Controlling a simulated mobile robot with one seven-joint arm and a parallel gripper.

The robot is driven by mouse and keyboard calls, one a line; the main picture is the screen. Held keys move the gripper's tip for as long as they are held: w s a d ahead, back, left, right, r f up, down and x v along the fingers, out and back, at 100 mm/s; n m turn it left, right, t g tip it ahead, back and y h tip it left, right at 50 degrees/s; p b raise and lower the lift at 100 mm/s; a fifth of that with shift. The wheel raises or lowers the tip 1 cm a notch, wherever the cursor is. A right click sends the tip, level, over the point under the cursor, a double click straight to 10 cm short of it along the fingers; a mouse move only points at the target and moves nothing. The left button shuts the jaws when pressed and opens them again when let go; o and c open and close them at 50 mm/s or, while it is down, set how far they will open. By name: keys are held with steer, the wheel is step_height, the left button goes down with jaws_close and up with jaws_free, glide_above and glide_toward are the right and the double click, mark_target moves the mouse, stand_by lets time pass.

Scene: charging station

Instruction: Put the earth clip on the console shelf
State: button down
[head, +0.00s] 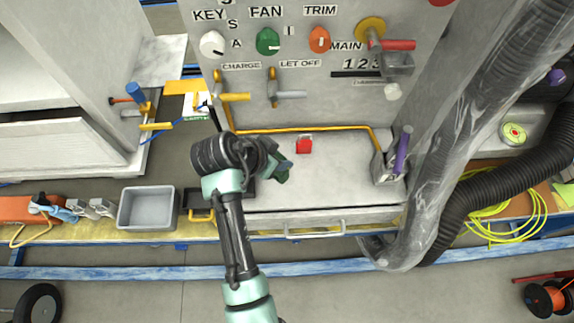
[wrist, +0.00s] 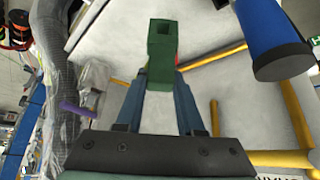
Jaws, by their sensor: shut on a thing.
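My gripper (head: 276,166) is shut on a green block-like piece, which I take to be the earth clip (wrist: 160,55). In the wrist view the clip stands out between the two blue-grey fingers (wrist: 160,92), with a square hole at its end. In the head view only a small dark green part of the clip (head: 282,178) shows beside the gripper. The console shelf (head: 345,185) is the flat grey top below the control panel. The gripper and clip are over its left part. I cannot tell whether the clip touches the shelf.
A red block (head: 304,146) sits on the shelf just right of the gripper. A yellow rail (head: 320,129) runs along the back. A purple-handled thing (head: 402,152) stands at the right end, near a thick hose (head: 500,195). The shelf's front middle is clear. A grey bin (head: 147,208) stands left.

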steer(key=shift+f, duration=3.15)
steer(key=shift+f, duration=0.15)
steer(key=c, duration=0.5)
jaws_free()
